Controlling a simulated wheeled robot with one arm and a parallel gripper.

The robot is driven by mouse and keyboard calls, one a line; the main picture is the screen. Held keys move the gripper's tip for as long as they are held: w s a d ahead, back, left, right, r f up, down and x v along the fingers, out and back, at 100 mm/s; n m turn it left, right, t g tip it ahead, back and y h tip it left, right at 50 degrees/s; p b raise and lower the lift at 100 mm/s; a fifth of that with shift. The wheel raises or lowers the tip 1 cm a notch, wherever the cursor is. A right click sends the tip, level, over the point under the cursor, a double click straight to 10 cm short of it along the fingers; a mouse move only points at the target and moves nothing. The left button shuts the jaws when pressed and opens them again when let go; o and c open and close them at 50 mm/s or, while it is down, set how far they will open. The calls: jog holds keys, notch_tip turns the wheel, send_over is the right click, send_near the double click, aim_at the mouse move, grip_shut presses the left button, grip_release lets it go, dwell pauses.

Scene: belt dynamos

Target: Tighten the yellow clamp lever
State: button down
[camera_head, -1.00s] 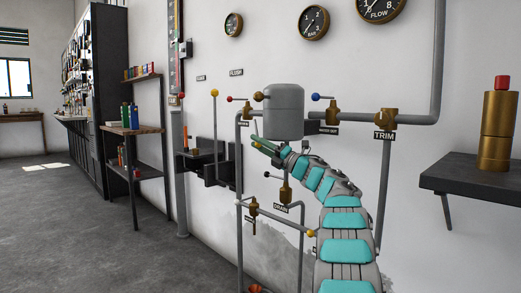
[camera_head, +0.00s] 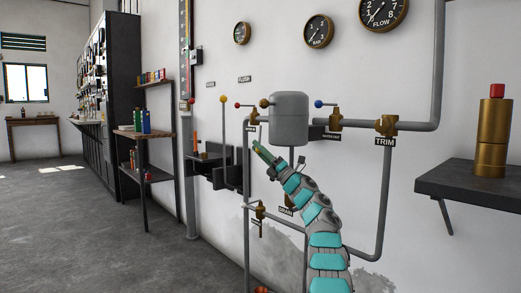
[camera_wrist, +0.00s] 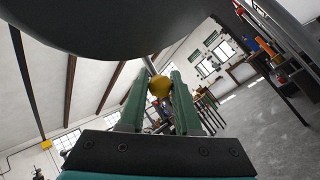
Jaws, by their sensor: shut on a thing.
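A yellow ball knob (camera_wrist: 160,86), which looks like the end of the yellow clamp lever, sits between the two green fingers of my gripper (camera_wrist: 159,76) in the wrist view. The fingers press on it from both sides, and a thin rod runs on behind it. In the head view my gripper (camera_head: 264,153) points up and left, just below and left of the grey tank (camera_head: 289,120). The knob is too small there to make out clearly. The tank's dark underside (camera_wrist: 130,25) fills the top of the wrist view, close above the fingers.
Pipes with brass valves surround the tank, including the TRIM valve (camera_head: 387,125). A separate yellow ball (camera_head: 222,99) tops a thin upright rod on the left. A dark shelf (camera_head: 478,180) with a brass cylinder (camera_head: 491,135) juts out at right. The floor at left is open.

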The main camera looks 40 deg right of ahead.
jog(key=shift+w+d, duration=0.1)
jog(key=shift+w, duration=0.15)
dwell(0.7)
jog(key=c, duration=0.6)
grip_release()
jog(key=b+v, duration=0.3)
jog(key=v, duration=0.4)
jog(key=shift+s+d+f+b, duration=0.1)
jog(key=shift+s+f+b, duration=0.15)
jog(key=shift+f+b, duration=0.05)
dwell(0.6)
